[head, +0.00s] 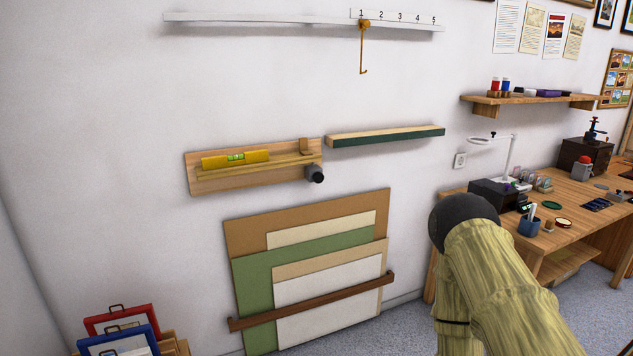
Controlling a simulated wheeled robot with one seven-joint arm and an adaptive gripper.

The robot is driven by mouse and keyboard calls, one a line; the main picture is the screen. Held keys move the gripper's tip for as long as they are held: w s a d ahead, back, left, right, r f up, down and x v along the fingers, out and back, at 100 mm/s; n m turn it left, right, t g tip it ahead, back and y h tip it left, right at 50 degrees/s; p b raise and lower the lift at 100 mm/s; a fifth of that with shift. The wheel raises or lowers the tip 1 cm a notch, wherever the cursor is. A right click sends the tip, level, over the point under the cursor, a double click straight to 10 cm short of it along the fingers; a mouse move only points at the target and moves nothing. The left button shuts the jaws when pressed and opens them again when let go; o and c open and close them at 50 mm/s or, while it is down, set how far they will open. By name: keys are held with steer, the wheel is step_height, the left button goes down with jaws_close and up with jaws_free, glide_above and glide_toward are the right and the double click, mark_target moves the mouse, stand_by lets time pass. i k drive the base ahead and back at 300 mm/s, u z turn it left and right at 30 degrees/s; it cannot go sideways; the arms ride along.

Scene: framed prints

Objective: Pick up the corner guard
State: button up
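No thing in the head view can be told for certain as the corner guard. A small brown upright piece (305,146) stands at the right end of a wooden wall ledge (210,183); it is too small to identify. A yellow spirit level (235,158) lies on the same ledge. A dark round knob-like part (315,174) sticks out at the ledge's lower right. My arm, with a dark rounded joint and a sleeve of wood-like pattern, rises at the lower right. My gripper does not show.
A green-fronted ledge (390,137) and a numbered rail (300,19) with a hanging hook (363,48) are on the wall. Flat boards (252,290) lean below behind a brown bar. Framed pictures (120,322) stand lower left. A cluttered workbench (560,236) is at right.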

mark_target(303, 141)
steer(key=z, duration=0.45)
steer(key=i, duration=1.35)
steer(key=u, duration=0.5)
